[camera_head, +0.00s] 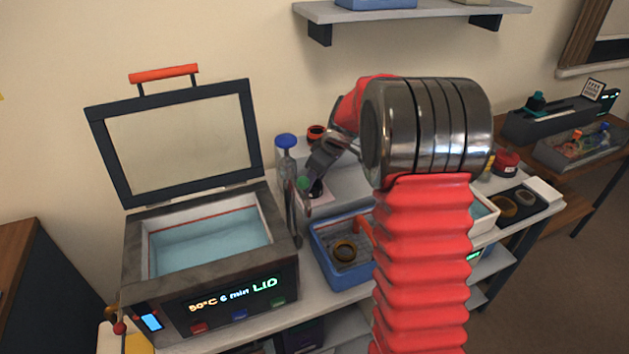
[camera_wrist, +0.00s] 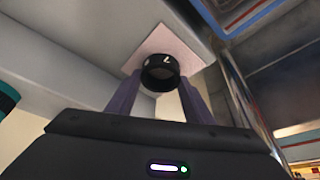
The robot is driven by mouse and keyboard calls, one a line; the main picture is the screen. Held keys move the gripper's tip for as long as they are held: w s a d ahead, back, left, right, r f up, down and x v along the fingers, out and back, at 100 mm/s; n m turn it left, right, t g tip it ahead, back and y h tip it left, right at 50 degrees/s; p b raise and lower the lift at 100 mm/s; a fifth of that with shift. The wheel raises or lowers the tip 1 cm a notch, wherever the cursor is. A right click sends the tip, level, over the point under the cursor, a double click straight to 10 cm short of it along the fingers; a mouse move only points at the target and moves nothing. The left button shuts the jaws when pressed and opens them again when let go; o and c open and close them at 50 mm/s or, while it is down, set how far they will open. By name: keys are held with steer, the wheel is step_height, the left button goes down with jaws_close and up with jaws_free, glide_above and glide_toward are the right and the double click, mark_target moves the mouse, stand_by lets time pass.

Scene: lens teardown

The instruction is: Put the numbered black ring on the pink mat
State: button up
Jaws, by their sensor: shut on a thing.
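The numbered black ring (camera_wrist: 160,74) is held between the two fingers of my gripper (camera_wrist: 158,88) in the wrist view; a white mark shows on its side. The pink mat (camera_wrist: 150,45) lies beyond the ring in that view, and the ring overlaps part of it. In the head view my gripper (camera_head: 312,184) points down by the mat (camera_head: 322,198), with the dark ring (camera_head: 316,188) at its fingers. I cannot tell whether the ring touches the mat.
An ultrasonic-style bath (camera_head: 210,245) with its lid raised stands left of the mat. A blue-topped bottle (camera_head: 286,155) stands close behind. A blue basin (camera_head: 345,282) with a brown ring (camera_head: 345,250) in it is in front. A shelf (camera_head: 420,12) hangs above.

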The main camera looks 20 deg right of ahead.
steer(key=o, duration=1)
steer(key=shift+o, duration=0.2)
steer(key=v, duration=1.2)
steer(key=shift+s, duration=0.15)
